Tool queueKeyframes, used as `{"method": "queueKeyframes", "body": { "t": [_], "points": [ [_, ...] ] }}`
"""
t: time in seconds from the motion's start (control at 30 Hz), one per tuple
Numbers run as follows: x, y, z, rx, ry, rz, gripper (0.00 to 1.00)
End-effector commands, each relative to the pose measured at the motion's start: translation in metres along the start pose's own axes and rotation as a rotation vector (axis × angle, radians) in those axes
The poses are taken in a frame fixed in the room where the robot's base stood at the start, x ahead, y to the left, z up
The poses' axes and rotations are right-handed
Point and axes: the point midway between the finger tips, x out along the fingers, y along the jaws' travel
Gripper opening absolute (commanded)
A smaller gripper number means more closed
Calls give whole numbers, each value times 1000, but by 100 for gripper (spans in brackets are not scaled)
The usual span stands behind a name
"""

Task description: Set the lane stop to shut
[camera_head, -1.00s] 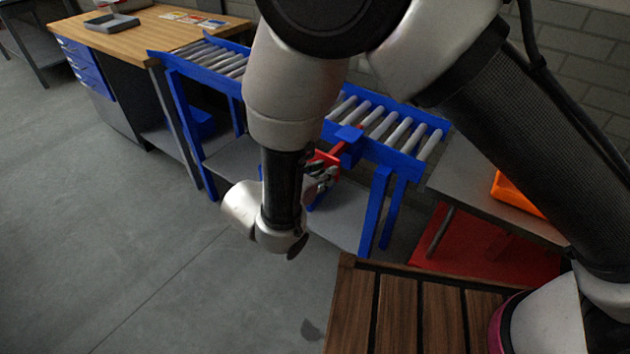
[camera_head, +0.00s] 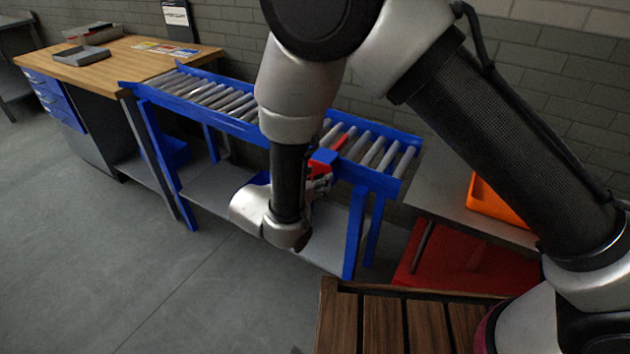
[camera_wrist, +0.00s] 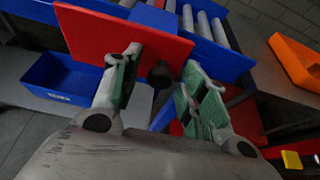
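The lane stop shows in the head view as red parts with a blue block (camera_head: 326,156) at the near rail of the roller conveyor (camera_head: 250,116). A red bar (camera_head: 342,140) of it reaches over the rollers. In the wrist view its red plate (camera_wrist: 90,32) stands in front of my gripper (camera_wrist: 160,63). My gripper's two fingers are apart, with a dark knob (camera_wrist: 160,74) between and beyond them. I cannot tell whether the fingers touch anything. In the head view my forearm and wrist partly hide the gripper (camera_head: 320,182) and the stop.
A blue bin (camera_wrist: 62,82) sits below the plate at left in the wrist view. An orange bin (camera_head: 494,204) lies on a grey table to the right. A wooden bench (camera_head: 100,56) stands at the left. Slatted wood (camera_head: 385,320) is in front. The left floor is clear.

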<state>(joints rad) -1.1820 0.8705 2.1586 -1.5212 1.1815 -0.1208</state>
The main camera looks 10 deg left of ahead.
Motion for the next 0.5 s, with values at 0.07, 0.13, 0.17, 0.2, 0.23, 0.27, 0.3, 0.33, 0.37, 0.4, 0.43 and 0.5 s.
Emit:
{"method": "queueKeyframes", "body": {
  "t": [0.07, 0.13, 0.17, 0.2, 0.23, 0.27, 0.3, 0.33, 0.37, 0.4, 0.43, 0.5],
  "points": [
    [0, 0, 0, 0, 0, 0, 43],
    [-2, 0, 0, 0, 0, 0, 43],
    [-4, 0, 0, 0, 0, 1, 43],
    [-7, 1, 0, -1, 0, 2, 43],
    [-11, 1, 0, -1, 0, 3, 43],
    [-16, 1, 0, -1, 0, 4, 43],
    [-23, 1, 0, -1, 0, 5, 43],
    [-29, 1, -1, -1, 1, 5, 43],
    [-36, 1, -1, -1, 1, 6, 43],
    [-45, 2, 0, 0, 0, 6, 43],
    [-52, 2, 0, 0, 0, 6, 43],
    [-68, 1, 0, -1, 0, 5, 43]
  ]
}}
